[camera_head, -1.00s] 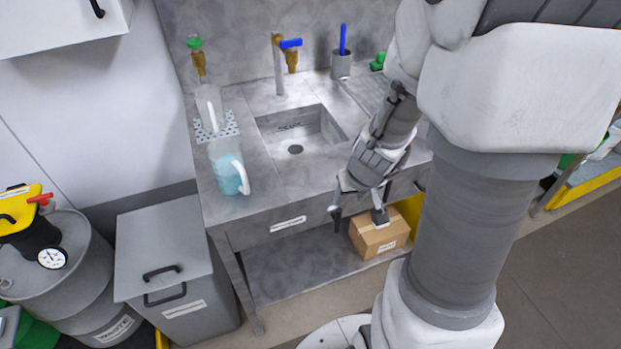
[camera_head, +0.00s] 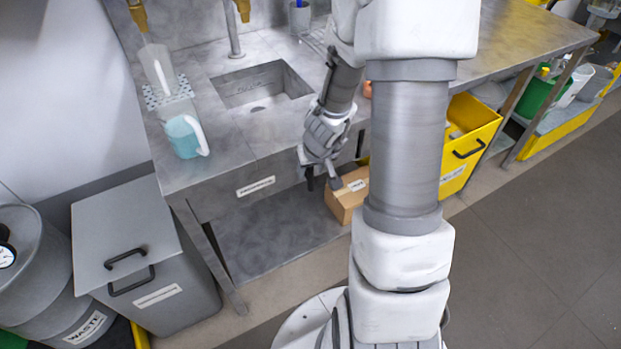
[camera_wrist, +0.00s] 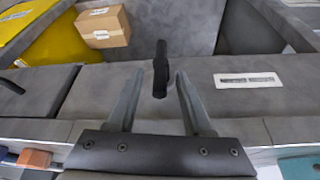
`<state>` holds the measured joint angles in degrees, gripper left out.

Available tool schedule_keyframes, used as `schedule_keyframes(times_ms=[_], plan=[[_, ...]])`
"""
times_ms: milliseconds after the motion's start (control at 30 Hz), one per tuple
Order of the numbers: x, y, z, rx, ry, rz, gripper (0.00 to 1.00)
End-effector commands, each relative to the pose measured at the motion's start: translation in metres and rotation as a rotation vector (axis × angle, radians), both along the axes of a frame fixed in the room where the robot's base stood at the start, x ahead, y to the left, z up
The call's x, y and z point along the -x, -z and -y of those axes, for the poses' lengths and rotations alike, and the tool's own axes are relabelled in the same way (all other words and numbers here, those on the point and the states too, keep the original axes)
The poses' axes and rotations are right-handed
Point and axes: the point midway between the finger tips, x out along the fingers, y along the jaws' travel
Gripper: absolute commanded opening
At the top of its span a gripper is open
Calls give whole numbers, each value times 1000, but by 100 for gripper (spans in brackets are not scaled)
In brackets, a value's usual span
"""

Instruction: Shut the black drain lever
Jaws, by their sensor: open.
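The black drain lever (camera_wrist: 160,68) shows in the wrist view, sticking out from the grey front panel of the sink bench. My gripper (camera_wrist: 160,82) is open, with one finger on each side of the lever. A small gap shows between the lever and each finger, and I see no clear contact. In the head view my gripper (camera_head: 321,180) hangs at the bench front, below and right of the sink (camera_head: 262,85). There the lever is hard to tell apart from the dark fingertips.
A cardboard box (camera_head: 347,197) and a yellow bin (camera_head: 470,140) stand under the bench, close to my gripper. A jug of blue liquid (camera_head: 185,137) stands on the bench top. A lidded grey bin (camera_head: 150,250) stands at left. Open floor lies at right.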

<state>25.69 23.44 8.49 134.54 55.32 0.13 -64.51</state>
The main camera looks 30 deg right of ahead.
Motion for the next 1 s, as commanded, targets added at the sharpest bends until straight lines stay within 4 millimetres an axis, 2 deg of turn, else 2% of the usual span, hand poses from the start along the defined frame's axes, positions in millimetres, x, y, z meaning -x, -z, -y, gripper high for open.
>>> schedule_keyframes(times_ms=[33, 133, 500, 567, 800, 1000], plan=[[-2, 10, 0, 0, 0, -1, 51], [-6, 16, 1, 0, 0, 0, 51], [-8, 19, 1, 0, -1, 0, 51], [-8, 19, 1, 0, -1, 0, 42], [-8, 19, 1, 0, -1, 0, 0], [-8, 19, 1, 0, -1, 0, 0]])
